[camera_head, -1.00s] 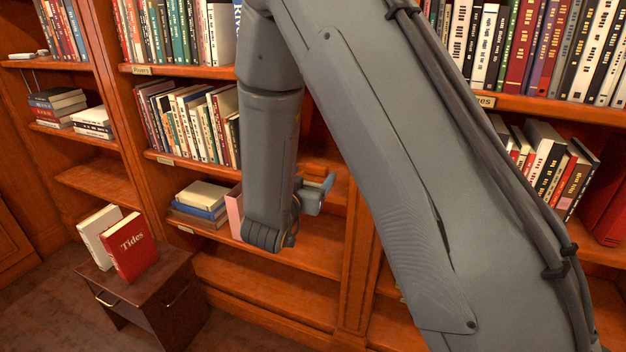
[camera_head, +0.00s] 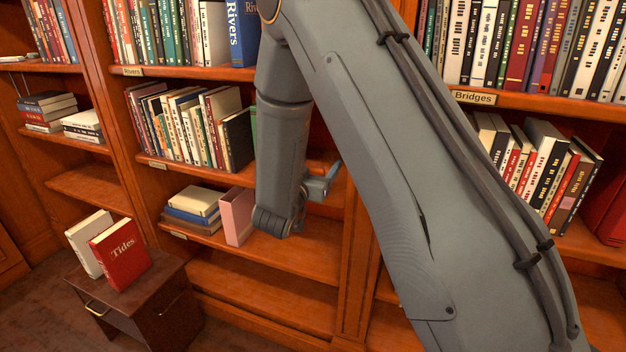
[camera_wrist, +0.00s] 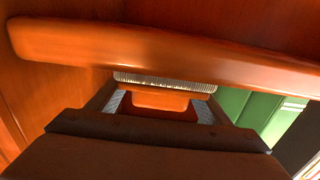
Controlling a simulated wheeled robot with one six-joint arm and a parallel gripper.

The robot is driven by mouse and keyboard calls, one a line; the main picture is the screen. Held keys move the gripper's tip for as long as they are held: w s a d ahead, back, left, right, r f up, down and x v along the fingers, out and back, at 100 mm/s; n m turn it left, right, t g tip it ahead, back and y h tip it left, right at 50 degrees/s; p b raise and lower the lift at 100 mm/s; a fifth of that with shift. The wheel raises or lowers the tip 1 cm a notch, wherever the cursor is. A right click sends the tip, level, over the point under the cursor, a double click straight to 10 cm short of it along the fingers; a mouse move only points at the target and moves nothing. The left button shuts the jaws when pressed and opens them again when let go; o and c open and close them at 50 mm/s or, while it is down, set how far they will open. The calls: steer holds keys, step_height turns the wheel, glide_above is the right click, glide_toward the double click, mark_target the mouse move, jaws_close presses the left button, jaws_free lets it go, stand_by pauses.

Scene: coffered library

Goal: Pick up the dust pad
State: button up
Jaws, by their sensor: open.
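A pale, ribbed or bristled strip with an orange-brown block below it, which looks like the dust pad (camera_wrist: 165,82), shows in the wrist view just beyond my gripper (camera_wrist: 160,106). The gripper's two fingers stand apart, one on each side of the orange-brown block. I cannot tell whether they touch it. In the head view my gripper (camera_head: 324,184) is small and partly hidden behind its wrist, at a shelf bay. I cannot make out the pad there.
A wooden bar or shelf edge (camera_wrist: 170,50) crosses close above the gripper in the wrist view. Green books (camera_wrist: 248,112) stand to the right. In the head view a pink box (camera_head: 238,215) stands left of the wrist. A small cabinet (camera_head: 150,300) bears a red book (camera_head: 120,254).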

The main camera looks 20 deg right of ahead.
steer(key=c, duration=1.1)
steer(key=shift+r, duration=0.1)
steer(key=shift+a+r, duration=0.25)
steer(key=shift+r, duration=0.25)
steer(key=r, duration=0.4)
steer(key=a+r, duration=0.1)
steer(key=r, duration=0.1)
steer(key=shift+s+p, duration=0.1)
steer(key=shift+p, duration=0.25)
steer(key=s+a, duration=0.1)
steer(key=a, duration=0.5)
steer(key=s+a, duration=0.1)
steer(key=a, duration=0.5)
steer(key=s+a, duration=0.1)
steer(key=a, duration=0.5)
steer(key=shift+a, duration=0.15)
